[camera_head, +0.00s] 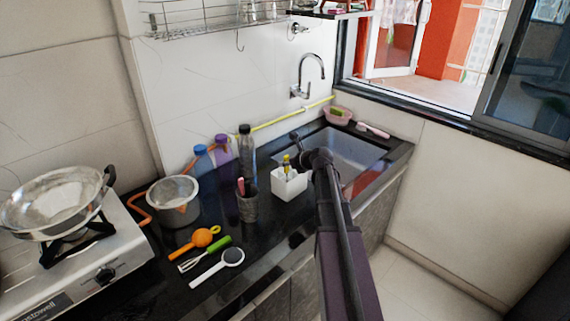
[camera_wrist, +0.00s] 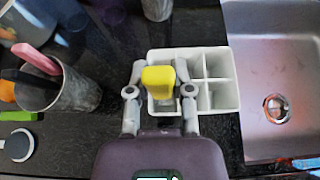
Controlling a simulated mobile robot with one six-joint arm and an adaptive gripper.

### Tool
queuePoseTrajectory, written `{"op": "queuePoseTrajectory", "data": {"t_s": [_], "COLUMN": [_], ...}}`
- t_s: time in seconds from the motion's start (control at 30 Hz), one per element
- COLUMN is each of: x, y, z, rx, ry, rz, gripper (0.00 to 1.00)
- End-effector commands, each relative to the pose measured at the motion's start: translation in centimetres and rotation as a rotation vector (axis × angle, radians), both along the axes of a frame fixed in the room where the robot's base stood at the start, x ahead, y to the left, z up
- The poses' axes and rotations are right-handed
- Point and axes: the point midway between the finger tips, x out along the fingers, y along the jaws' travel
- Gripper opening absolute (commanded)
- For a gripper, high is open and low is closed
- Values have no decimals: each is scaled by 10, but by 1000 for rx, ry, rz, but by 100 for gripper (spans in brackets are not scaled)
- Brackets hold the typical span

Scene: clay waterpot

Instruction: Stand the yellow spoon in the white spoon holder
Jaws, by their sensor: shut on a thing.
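The white spoon holder (camera_head: 289,185) is an open box with several compartments, standing upright on the dark counter left of the sink. It also shows in the wrist view (camera_wrist: 222,94). The yellow spoon (camera_wrist: 158,78) is between the fingers of my gripper (camera_wrist: 160,92), which is shut on it. Its yellow end points up at the wrist camera, over the left part of the holder. In the head view the yellow spoon (camera_head: 286,160) rises at the holder's left side, roughly upright. Its lower end is largely hidden, so I cannot tell how deep it sits.
A dark cup (camera_head: 247,206) with utensils stands left of the holder, with bottles (camera_head: 245,152) behind it. A steel pot (camera_head: 174,202) and loose utensils (camera_head: 205,237) are farther left. The sink (camera_head: 345,150) lies to the right.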

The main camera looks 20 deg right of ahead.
Motion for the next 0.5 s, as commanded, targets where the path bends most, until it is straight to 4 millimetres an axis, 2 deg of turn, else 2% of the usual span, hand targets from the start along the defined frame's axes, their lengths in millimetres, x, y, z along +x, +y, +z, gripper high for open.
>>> {"op": "queuePoseTrajectory", "data": {"t_s": [0.37, 0.4, 0.5], "x": [0, 0, 0], "y": [0, 0, 0], "z": [-1, -1, -1], "rx": [0, 0, 0], "ry": [0, 0, 0], "rz": [0, 0, 0], "gripper": [0, 40, 69]}}
